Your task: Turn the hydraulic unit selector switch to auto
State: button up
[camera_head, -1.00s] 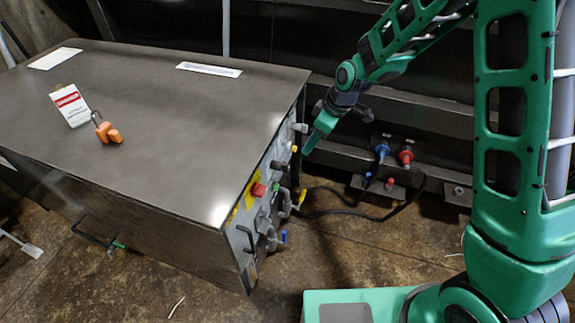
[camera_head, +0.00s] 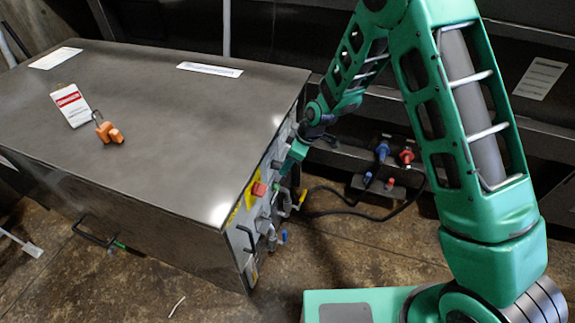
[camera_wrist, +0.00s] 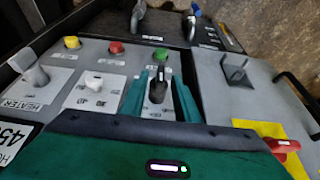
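A black selector switch (camera_wrist: 157,91) stands on a light panel in the wrist view, its label too small to read. My gripper (camera_wrist: 158,100) has one green finger on each side of this switch. The fingers are apart, with gaps beside the knob. In the head view my gripper (camera_head: 297,151) is at the panel on the end of the dark metal cabinet (camera_head: 180,120). There it hides the switch between its fingers. I cannot read which switch is the hydraulic unit selector.
A green button (camera_wrist: 160,55) lies just beyond the fingertips. A white switch (camera_wrist: 94,80), a red button (camera_wrist: 116,47) and a yellow button (camera_wrist: 71,42) are to the left. A red handle (camera_wrist: 283,147) on yellow is at right. Cables (camera_head: 350,205) run beside the cabinet.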

jog(key=shift+a+f, duration=0.1)
jog(key=shift+f, duration=0.15)
jog(key=c, duration=0.7)
jog(key=shift+d, duration=0.3)
jog(key=shift+a, duration=0.15)
